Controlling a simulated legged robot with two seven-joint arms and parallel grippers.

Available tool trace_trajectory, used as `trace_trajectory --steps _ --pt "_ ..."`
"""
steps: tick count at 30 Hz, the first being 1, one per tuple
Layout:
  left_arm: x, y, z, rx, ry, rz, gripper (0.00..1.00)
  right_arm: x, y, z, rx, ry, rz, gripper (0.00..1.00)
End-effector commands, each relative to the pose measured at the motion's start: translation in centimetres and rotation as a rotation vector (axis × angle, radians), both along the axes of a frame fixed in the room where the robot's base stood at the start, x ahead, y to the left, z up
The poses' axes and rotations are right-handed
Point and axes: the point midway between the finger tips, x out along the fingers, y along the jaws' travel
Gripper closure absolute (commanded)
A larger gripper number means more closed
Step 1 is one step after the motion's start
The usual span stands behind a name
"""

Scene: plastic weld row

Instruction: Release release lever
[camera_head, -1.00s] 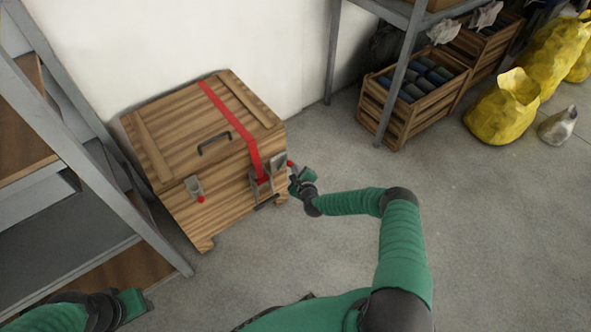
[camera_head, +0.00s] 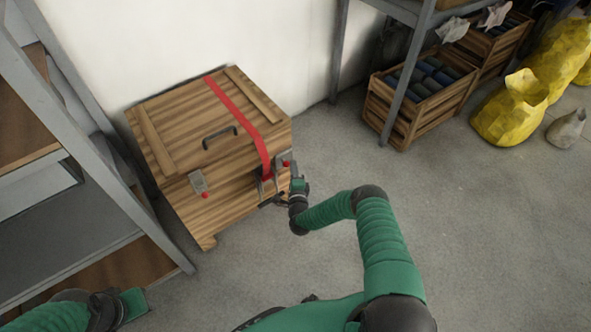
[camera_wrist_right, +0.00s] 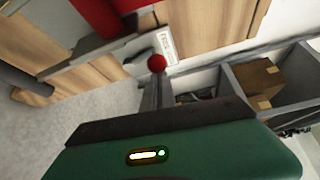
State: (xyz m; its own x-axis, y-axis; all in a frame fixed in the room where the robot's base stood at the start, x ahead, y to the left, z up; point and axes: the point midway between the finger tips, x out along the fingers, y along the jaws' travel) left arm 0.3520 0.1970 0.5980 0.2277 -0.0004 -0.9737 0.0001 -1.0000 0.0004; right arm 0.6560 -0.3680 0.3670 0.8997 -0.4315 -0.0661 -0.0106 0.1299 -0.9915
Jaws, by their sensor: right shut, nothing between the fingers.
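A wooden chest (camera_head: 225,195) has a red strap (camera_head: 238,112) running over its lid and down the front. A metal buckle with a dark bar (camera_head: 270,200) sits at the strap's lower end. Metal latches with red knobs are at the left front (camera_head: 204,195) and right front (camera_head: 286,164). I cannot tell which part is the release lever. My right gripper (camera_head: 297,184) is at the chest's right front corner, below the right latch. In the right wrist view its shut fingers (camera_wrist_right: 157,82) point at a red knob (camera_wrist_right: 157,63); contact is unclear. My left gripper (camera_head: 133,304) is low left, its fingers unclear.
A grey metal shelf rack (camera_head: 80,95) stands close to the chest's left. Another rack post (camera_head: 408,75) and wooden crates (camera_head: 420,100) stand behind right. Yellow bags (camera_head: 510,108) lie at the far right. The concrete floor (camera_head: 470,230) at right is clear.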

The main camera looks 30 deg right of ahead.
Motion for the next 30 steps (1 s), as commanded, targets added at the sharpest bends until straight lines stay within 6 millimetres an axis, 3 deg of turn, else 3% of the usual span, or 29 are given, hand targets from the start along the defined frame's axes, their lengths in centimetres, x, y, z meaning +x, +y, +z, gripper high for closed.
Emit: trace_trajectory --steps 15,30 --pt "0.0 0.0 -2.8 0.000 0.000 0.000 0.64 -0.1 1.7 -0.4 -0.353 -0.028 0.001 1.00" --pt "0.0 0.0 -3.2 0.000 0.000 0.000 0.64 -0.2 2.0 -0.3 -0.421 -0.033 0.002 1.00"
